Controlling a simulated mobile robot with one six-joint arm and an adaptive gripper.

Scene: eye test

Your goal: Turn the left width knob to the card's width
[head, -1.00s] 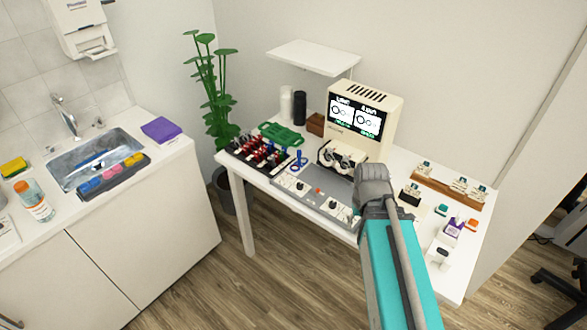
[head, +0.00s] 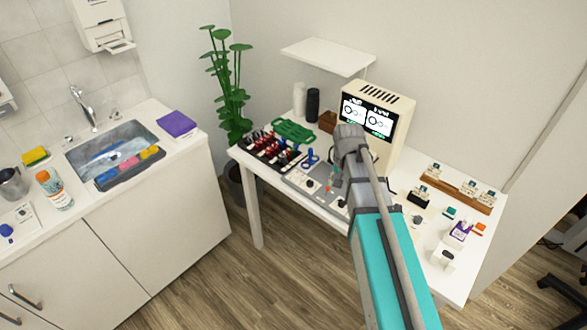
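A grey panel (head: 296,180) lies at the front of the white table. A small dark knob on a pale dial (head: 308,183) sits on its left part, and a red button (head: 327,188) is to the right of it. Another dark knob (head: 341,202) is further right, partly hidden by my arm. Which of these is the left width knob is too small to read. My gripper (head: 336,178) shows only as a small blurred part beside my arm's grey end, over the panel's right part. Its fingers cannot be made out. A small card in a black holder (head: 418,197) stands right of my arm.
A cream display unit (head: 395,97) with two lit screens stands behind the panel, its lower part covered by my arm. A tray of red-and-black items (head: 268,150) is left of it. A wooden card rack (head: 452,187) and several small boxes are at right.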

